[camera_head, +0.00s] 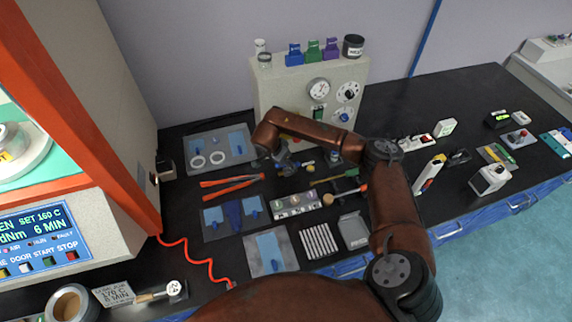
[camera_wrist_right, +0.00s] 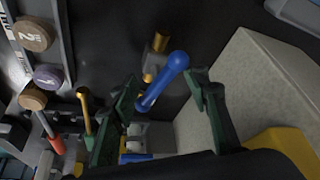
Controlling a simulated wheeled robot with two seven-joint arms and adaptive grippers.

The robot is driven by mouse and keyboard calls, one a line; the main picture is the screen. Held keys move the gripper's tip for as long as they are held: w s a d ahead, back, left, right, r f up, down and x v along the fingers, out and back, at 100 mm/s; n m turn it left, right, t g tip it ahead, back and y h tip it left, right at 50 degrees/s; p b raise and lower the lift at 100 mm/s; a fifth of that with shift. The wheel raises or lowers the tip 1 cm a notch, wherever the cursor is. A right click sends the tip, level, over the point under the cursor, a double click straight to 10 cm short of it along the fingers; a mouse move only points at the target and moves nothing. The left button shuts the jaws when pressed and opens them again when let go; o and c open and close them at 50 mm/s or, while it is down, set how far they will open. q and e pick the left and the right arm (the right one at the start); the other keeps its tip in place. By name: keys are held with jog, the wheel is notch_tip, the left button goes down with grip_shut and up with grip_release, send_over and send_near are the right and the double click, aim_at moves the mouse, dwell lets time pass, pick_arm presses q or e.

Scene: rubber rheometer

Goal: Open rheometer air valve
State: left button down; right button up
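The rheometer, an orange and cream machine with a lit blue display (camera_head: 40,233), stands at the left in the head view. In the right wrist view a blue lever (camera_wrist_right: 168,77) sits beside a brass fitting (camera_wrist_right: 155,58); it looks like the air valve's handle. My right gripper (camera_wrist_right: 162,90) has its dark green fingers spread, one on each side of the lever. I see a gap on the right side; contact on the left is unclear. In the head view my right gripper (camera_head: 284,160) is low in front of the beige gauge box, partly hidden by my arm. My left gripper is not in view.
The beige box (camera_head: 275,88) with dials stands behind the gripper, with bottles on top. Small instruments stand at the right.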

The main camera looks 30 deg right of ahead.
grip_shut()
jog(key=c, duration=1)
grip_release()
jog(key=shift+d+n+t, duration=0.1)
jog(key=shift+n+t, duration=0.2)
jog(key=shift+n, duration=0.5)
jog(key=shift+c, duration=0.2)
jog(key=shift+o, duration=0.7)
jog(key=shift+r+n+t+y+b, duration=0.1)
jog(key=shift+n+t+y+b, duration=0.2)
jog(key=shift+n, duration=0.5)
jog(key=o, duration=1.1)
jog(key=shift+c, duration=0.2)
jog(key=shift+o, duration=0.5)
